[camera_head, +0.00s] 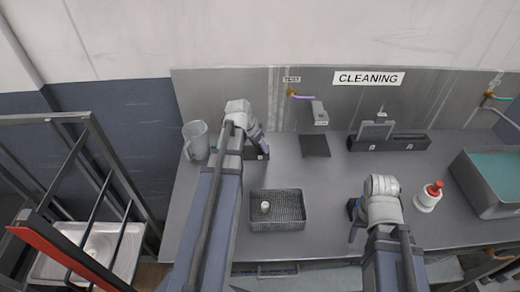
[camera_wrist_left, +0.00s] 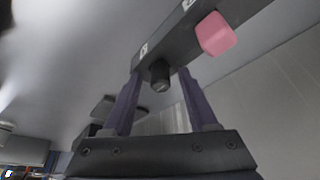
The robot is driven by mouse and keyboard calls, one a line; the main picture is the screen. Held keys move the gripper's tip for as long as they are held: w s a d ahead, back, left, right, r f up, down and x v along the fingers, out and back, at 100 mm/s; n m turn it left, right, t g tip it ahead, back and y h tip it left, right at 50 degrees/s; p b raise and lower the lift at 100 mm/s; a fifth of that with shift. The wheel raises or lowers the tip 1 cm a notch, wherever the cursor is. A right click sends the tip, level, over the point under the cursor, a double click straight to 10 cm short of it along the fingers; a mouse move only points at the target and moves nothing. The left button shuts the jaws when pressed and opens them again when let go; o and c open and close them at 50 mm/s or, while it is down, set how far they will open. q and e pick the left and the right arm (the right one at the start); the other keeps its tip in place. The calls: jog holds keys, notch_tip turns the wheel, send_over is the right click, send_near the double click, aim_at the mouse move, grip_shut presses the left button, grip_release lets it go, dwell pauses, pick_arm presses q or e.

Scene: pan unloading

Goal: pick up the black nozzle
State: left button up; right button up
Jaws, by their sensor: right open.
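The black nozzle (camera_wrist_left: 158,80) sits on a dark grey holder bar (camera_wrist_left: 165,40), seen in the left wrist view. My left gripper (camera_wrist_left: 160,73) is open, with a purple finger on each side of the nozzle and visible gaps between. In the head view my left gripper (camera_head: 259,142) is at the back of the steel counter, over the holder bar (camera_head: 257,154), and the nozzle is hidden there. My right gripper (camera_head: 354,220) is open over the front right part of the counter, largely hidden by its wrist.
A pink block (camera_wrist_left: 215,33) sits on the bar beside the nozzle. A wire basket (camera_head: 278,228) with a small white item stands between my arms. A clear jug (camera_head: 196,141) stands left, a red-topped white bottle (camera_head: 428,198) and a sink (camera_head: 490,190) right.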

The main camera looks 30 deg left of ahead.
pick_arm(q)
grip_shut()
jog(key=shift+r, duration=0.15)
pick_arm(e)
jog(key=shift+r, duration=0.15)
dwell(0.4)
pick_arm(q)
notch_tip(320, 180, up, 10)
jog(key=p, duration=1)
pick_arm(e)
notch_tip(320, 180, up, 10)
